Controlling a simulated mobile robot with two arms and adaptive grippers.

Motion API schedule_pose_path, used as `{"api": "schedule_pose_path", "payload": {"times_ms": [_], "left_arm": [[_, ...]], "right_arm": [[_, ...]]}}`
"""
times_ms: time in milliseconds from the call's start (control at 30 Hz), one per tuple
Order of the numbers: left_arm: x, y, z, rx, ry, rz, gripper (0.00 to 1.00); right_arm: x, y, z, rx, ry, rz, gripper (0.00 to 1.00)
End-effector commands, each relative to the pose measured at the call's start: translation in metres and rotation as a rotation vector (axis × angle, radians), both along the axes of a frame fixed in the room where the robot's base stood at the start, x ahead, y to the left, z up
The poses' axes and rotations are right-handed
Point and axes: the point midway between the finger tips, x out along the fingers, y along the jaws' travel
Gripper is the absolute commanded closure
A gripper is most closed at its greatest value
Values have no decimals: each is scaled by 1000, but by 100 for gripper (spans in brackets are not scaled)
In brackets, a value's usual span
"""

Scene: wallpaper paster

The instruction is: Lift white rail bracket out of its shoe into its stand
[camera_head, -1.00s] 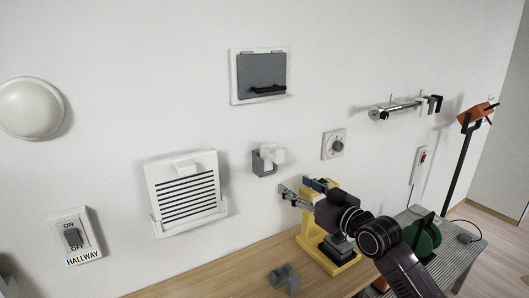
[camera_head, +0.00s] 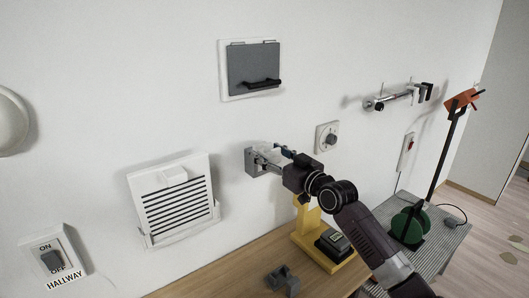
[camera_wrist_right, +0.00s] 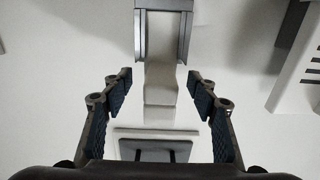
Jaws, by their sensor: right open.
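The white rail bracket (camera_wrist_right: 160,88) sits in its grey shoe (camera_wrist_right: 140,35) on the wall. In the head view the grey shoe (camera_head: 252,161) shows left of my right gripper (camera_head: 269,157), whose fingers mostly cover the bracket. In the wrist view my right gripper (camera_wrist_right: 160,82) is open, with one finger on each side of the bracket and gaps between them. A small grey stand (camera_head: 283,279) with upright prongs is on the wooden bench below. My left gripper is not in view.
A yellow stand (camera_head: 308,236) is on the bench under my right arm. A wall panel with a grey flap (camera_head: 254,69) is above, a vent (camera_head: 176,203) to the left and a dial (camera_head: 328,137) to the right. The bench (camera_head: 222,272) is bare left of the grey stand.

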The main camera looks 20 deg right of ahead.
Motion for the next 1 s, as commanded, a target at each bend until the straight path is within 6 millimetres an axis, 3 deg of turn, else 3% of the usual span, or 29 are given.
{"api": "schedule_pose_path", "payload": {"times_ms": [100, 300, 467, 900, 1000], "left_arm": [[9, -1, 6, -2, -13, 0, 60], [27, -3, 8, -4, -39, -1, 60], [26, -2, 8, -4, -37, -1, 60], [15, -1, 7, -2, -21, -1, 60], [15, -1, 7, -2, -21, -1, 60]], "right_arm": [[13, 5, 1, 3, 1, 1, 46], [20, 7, 0, 0, 0, 0, 46], [20, 7, 0, 0, 0, 0, 46], [20, 7, 0, 0, 0, 0, 93], [20, 7, 1, 1, -2, 0, 95]]}}
